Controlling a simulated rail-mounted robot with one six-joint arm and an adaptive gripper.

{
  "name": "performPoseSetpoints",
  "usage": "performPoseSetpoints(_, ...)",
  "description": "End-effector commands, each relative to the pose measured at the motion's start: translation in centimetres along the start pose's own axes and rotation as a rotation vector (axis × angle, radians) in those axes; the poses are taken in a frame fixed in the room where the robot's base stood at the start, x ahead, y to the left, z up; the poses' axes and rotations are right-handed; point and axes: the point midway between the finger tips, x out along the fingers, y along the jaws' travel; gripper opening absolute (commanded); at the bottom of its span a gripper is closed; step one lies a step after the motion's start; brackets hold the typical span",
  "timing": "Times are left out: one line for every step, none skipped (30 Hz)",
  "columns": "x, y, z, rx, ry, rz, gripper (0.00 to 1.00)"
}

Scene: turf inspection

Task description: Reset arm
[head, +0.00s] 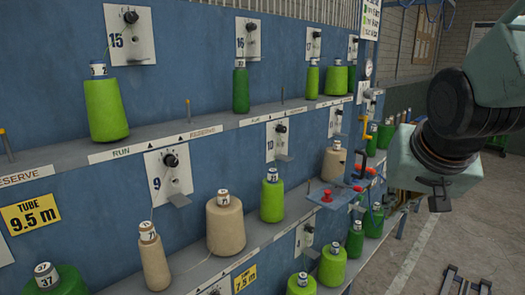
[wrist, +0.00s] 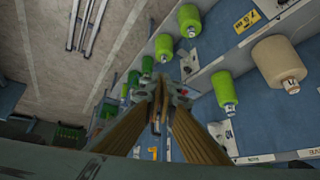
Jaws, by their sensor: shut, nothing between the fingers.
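My arm comes in at the upper right of the head view, its wrist held in front of the right end of the blue rack (head: 200,85). In the wrist view my gripper (wrist: 158,97) is shut, its fingers together with nothing between them. The finger bodies hide part of the view behind them. In the head view the fingers cannot be made out clearly. No yarn cone touches the gripper.
Green cones (head: 106,108) and beige cones (head: 225,222) stand on the shelves, with numbered white plates above several. A red knob (head: 326,196) sits on a small ledge left of my wrist. Grey floor (head: 400,245) is open at right; metal rails (head: 465,282) lie there.

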Motion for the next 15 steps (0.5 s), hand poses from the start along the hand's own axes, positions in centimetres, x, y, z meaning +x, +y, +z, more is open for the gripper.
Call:
performPoseSetpoints(-0.9,-0.1,0.8,-0.012,-0.009,-0.001,0.0)
performPoseSetpoints(-1.4,-0.2,1.2,-0.018,-0.015,-0.001,0.0)
performPoseSetpoints(-2.0,-0.2,1.9,-0.029,-0.025,-0.001,0.0)
performPoseSetpoints(-2.5,-0.3,2.4,-0.036,-0.032,-0.002,0.0)
performPoseSetpoints(-2.9,-0.3,3.0,-0.043,-0.041,-0.002,0.0)
performPoseSetpoints(-3.5,-0.3,3.7,-0.051,-0.05,-0.003,0.0)
performPoseSetpoints(-4.0,-0.3,4.2,-0.059,-0.059,-0.004,0.0)
performPoseSetpoints(-4.4,-0.3,4.8,-0.066,-0.065,-0.005,0.0)
performPoseSetpoints(-5.0,-0.4,5.5,-0.075,-0.076,-0.006,0.0)
performPoseSetpoints(-5.5,-0.4,6.0,-0.083,-0.084,-0.007,0.0)
performPoseSetpoints(-5.9,-0.4,6.6,-0.091,-0.091,-0.008,0.0)
performPoseSetpoints(-6.5,-0.4,7.3,-0.101,-0.102,-0.01,0.0)
performPoseSetpoints(-6.9,-0.5,7.9,-0.108,-0.109,-0.011,0.0)
performPoseSetpoints(-7.4,-0.5,8.4,-0.115,-0.116,-0.013,0.0)
performPoseSetpoints(-8.0,-0.5,9.2,-0.125,-0.126,-0.015,0.0)
